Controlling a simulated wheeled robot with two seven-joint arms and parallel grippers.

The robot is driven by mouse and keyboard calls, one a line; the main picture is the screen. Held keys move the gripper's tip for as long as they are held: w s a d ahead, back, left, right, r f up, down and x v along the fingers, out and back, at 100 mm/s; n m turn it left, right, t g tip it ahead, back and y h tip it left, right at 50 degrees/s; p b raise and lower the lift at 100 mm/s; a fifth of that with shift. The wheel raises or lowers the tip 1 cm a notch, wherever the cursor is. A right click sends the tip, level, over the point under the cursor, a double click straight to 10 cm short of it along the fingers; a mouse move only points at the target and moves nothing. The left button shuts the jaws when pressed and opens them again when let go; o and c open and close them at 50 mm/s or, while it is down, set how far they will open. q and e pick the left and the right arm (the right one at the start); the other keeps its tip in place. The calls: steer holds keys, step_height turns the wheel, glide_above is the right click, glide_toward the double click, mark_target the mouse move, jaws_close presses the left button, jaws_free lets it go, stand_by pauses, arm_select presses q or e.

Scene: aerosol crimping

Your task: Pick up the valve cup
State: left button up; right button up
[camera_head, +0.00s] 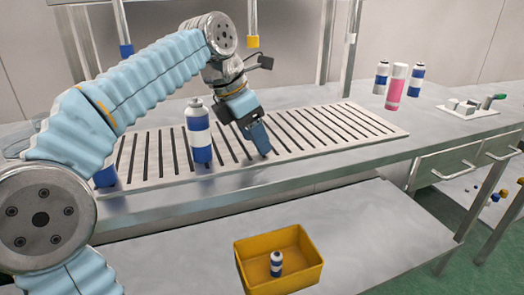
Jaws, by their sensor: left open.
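My left gripper (262,149) reaches in from the left and points down at the slotted grate (375,132) on the bench. It is open, though the gap between its fingers is hard to make out at this angle. I cannot make out a valve cup; it may be hidden by the gripper or too small to tell. A blue and white aerosol can (199,135) stands upright on the grate, left of the gripper and apart from it. My right gripper is not in view.
Blue and white cans (381,78) and a pink one (396,88) stand at the back right. A clamp fixture with a green handle (495,97) is at far right. A yellow bin (291,281) on the lower shelf holds a small can (276,264). The grate's right half is clear.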

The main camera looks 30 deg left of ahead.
arm_select(q)
steer(key=shift+x, duration=1.05)
steer(key=shift+c, duration=0.4)
jaws_close()
steer(key=shift+r, duration=0.15)
